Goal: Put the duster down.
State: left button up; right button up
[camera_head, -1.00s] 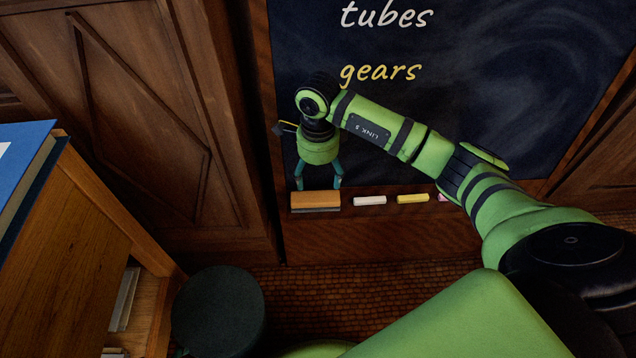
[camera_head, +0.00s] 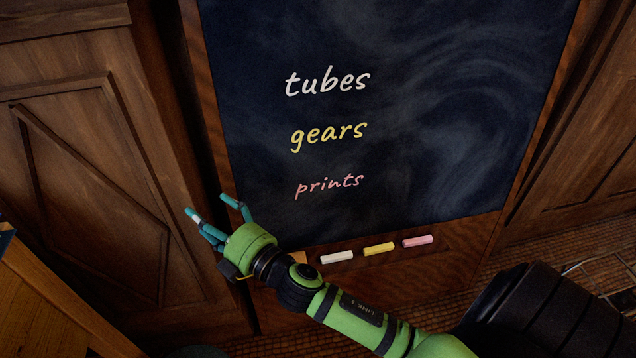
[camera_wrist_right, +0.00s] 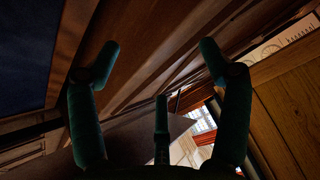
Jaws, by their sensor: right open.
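The duster, a tan block (camera_head: 299,257), sits on the chalkboard's ledge at the left end of the chalk row. Most of it is hidden behind my right gripper and wrist; only a small part shows. My right gripper (camera_head: 208,206) is raised in front of the board's lower left frame, its fingers spread and pointing up and left. It is open and empty. In the right wrist view the fingers (camera_wrist_right: 160,48) stand wide apart with nothing between them. My left gripper is not in view.
The chalkboard (camera_head: 430,110) reads "tubes", "gears" and "prints". White chalk (camera_head: 337,257), yellow chalk (camera_head: 379,249) and pink chalk (camera_head: 418,241) lie on the ledge. Dark wood panelling (camera_head: 80,170) stands close left of my gripper. A wooden cabinet (camera_head: 50,310) is at lower left.

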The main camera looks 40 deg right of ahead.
jog(key=s+d+f+m+g+h, duration=0.35)
jog(key=s+f+m, duration=0.25)
jog(key=f, duration=0.3)
jog(key=s+d+f+m+g+h, duration=0.3)
jog(key=s+d+f+m+g, duration=0.25)
jog(key=f, duration=0.45)
jog(key=s+a+f+m+g, duration=0.1)
jog(key=s+f+g, duration=0.2)
jog(key=s, duration=0.4)
jog(key=s+a+f+m+g+y, duration=0.1)
jog(key=s+f+m+g, duration=0.1)
jog(key=s, duration=0.5)
jog(key=shift+s+f+g, duration=0.35)
jog(key=shift+f+g, duration=0.35)
jog(key=shift+f, duration=0.1)
jog(key=shift+a+m+p, duration=0.1)
jog(key=shift+m+p, duration=0.15)
jog(key=shift+p, duration=0.5)
